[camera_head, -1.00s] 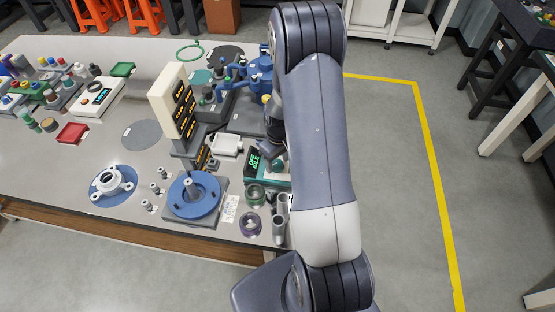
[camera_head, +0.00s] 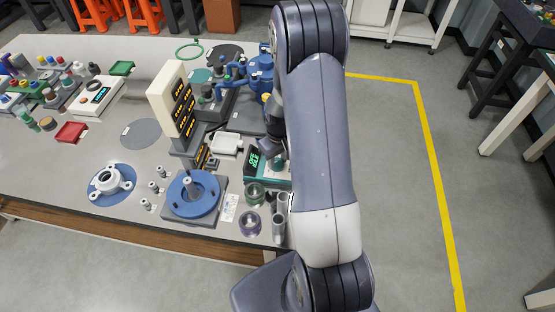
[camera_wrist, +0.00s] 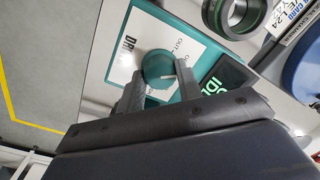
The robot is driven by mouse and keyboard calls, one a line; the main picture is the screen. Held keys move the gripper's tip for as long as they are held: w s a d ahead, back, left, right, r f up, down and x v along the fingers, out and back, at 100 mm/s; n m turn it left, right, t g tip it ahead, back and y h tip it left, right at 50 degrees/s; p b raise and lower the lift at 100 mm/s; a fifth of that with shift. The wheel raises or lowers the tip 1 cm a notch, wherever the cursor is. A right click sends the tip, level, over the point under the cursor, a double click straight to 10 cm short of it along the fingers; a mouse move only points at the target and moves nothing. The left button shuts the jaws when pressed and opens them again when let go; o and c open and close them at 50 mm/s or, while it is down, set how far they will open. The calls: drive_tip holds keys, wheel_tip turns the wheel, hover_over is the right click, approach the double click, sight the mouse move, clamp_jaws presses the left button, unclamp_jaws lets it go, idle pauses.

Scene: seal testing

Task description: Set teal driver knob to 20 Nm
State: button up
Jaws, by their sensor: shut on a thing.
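The teal driver is a white-and-teal box (camera_head: 272,182) at the right end of the bench, partly behind my arm. Its dark display (camera_head: 253,161) shows green text; in the wrist view the display (camera_wrist: 228,78) is partly cut off and reads something like "IDLE". The round teal knob (camera_wrist: 158,64) stands on the box's white face, with a pale line mark near its edge. My gripper (camera_wrist: 158,80) has one finger on each side of the knob and is shut on it. The fingers hide parts of the knob's sides, and I see no readable 20 Nm mark.
A blue round fixture (camera_head: 193,196) stands left of the driver. Glass-like rings (camera_head: 250,222) and grey tubes (camera_head: 279,228) stand close in front. A tall display tower (camera_head: 172,98) stands behind on the left.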

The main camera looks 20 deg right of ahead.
sight(279, 162)
drive_tip(key=m+b, duration=0.1)
drive_tip(key=m, duration=0.2)
drive_tip(key=shift+f+b, duration=0.1)
drive_tip(key=shift+b, duration=0.3)
drive_tip(key=m+b, duration=0.1)
drive_tip(key=m, duration=0.3)
drive_tip(key=m+b, duration=0.1)
drive_tip(key=m, duration=0.2)
drive_tip(key=shift+m+t, duration=0.3)
drive_tip(key=shift+s+m+b, duration=0.1)
drive_tip(key=shift+m+b, duration=0.5)
drive_tip(key=shift+m, duration=1.2)
drive_tip(key=o, duration=1)
drive_tip(key=shift+c, duration=0.2)
wheel_tip(279, 162, up, 11)
drive_tip(key=shift+s, duration=0.2)
